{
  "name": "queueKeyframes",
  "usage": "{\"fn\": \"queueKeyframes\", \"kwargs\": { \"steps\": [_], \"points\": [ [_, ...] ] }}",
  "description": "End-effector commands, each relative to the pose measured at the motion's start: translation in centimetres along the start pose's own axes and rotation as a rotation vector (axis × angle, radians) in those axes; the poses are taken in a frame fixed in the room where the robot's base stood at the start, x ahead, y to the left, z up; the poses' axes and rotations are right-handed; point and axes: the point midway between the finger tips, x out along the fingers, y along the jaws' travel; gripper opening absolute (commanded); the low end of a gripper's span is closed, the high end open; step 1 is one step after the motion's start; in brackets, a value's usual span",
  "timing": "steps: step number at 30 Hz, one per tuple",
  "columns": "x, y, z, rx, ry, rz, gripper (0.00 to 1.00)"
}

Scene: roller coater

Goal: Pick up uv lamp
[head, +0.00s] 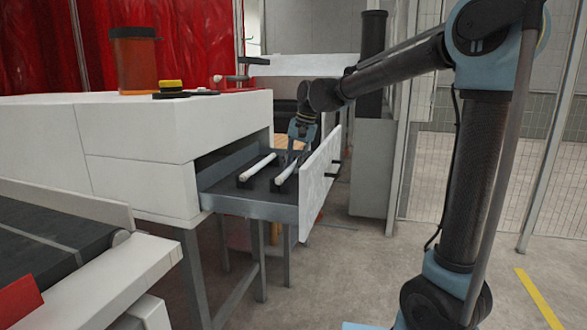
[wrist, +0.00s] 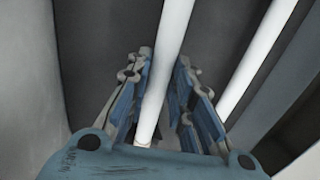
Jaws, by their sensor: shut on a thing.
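Two white tube-shaped uv lamps lie in the open drawer. The left lamp (head: 257,167) rests along a dark holder. The right lamp (head: 286,173) is nearer the drawer's front panel. My gripper (head: 293,150) reaches down at the far end of the right lamp. In the wrist view, my gripper (wrist: 164,75) has its blue fingers on both sides of a white lamp (wrist: 172,40), shut on it. A second white tube (wrist: 258,58) runs at the right of the fingers. The fingertips' exact contact is hard to see.
The grey drawer (head: 250,207) is pulled out of the white cabinet (head: 150,130), its white front panel (head: 320,175) standing close to the right lamp. A conveyor (head: 45,240) is at the lower left. An orange container (head: 135,60) stands on the cabinet. Floor at right is clear.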

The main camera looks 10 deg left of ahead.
Motion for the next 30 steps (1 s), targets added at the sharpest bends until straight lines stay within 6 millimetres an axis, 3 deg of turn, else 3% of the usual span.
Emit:
{"fn": "queueKeyframes", "kwargs": {
  "steps": [18,30],
  "points": [
    [-8.6,-2.3,0.0,0.000,0.000,-0.001,0.00],
    [-9.5,-2.6,0.0,0.000,0.000,-0.001,0.00]
  ]
}}
